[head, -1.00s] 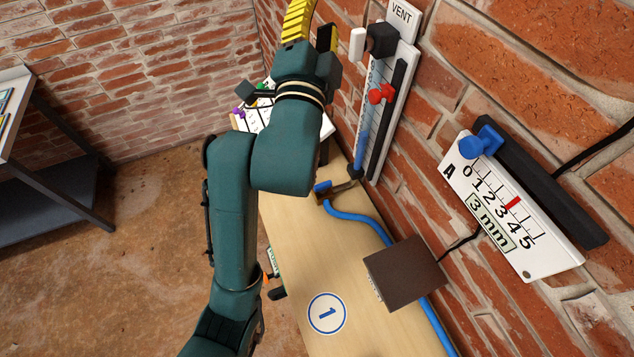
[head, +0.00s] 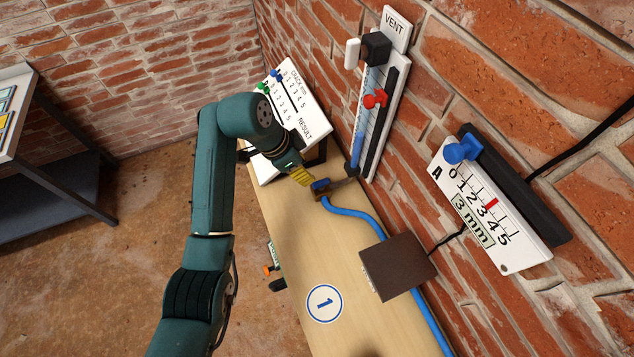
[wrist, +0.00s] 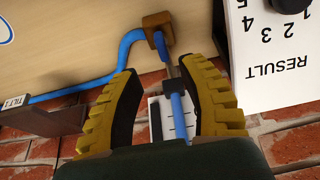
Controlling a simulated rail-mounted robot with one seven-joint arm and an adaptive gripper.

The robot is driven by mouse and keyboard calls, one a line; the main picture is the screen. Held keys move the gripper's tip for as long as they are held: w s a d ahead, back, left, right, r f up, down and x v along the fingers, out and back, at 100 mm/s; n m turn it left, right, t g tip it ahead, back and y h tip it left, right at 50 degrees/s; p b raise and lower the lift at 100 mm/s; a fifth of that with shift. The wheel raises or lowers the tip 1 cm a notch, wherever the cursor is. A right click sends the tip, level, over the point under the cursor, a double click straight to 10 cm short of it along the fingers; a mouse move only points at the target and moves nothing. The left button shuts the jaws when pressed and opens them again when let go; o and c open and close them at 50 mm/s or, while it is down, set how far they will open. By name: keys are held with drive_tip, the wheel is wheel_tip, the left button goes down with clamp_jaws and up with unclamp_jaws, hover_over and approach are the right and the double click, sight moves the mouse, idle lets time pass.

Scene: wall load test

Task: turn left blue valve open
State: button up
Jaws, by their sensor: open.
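The blue valve shows in the head view as a short blue handle (head: 320,184) on a small brown block, where the blue hose meets the gauge on the bench. In the wrist view, the block (wrist: 158,20) is at top centre, with the blue handle (wrist: 161,45) pointing toward the gripper. My gripper (wrist: 160,68) is open, its yellow fingers on either side of the handle's line. The handle is at or just beyond the fingertips; I cannot tell if they touch. In the head view, the yellow fingers (head: 302,177) are just left of the handle.
The blue hose (head: 352,214) runs along the bench (head: 280,215) under a brown box (head: 398,267). The vent gauge (head: 382,115) stands against the brick wall, close behind the valve. A white result board (head: 312,95) stands close by. An orange knob (head: 270,270) is at the bench's left edge.

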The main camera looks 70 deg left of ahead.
sight(317, 183)
drive_tip(key=b+x, duration=0.1)
drive_tip(key=x, duration=0.8)
drive_tip(key=shift+w+f, duration=0.1)
drive_tip(key=shift+f, duration=0.2)
clamp_jaws()
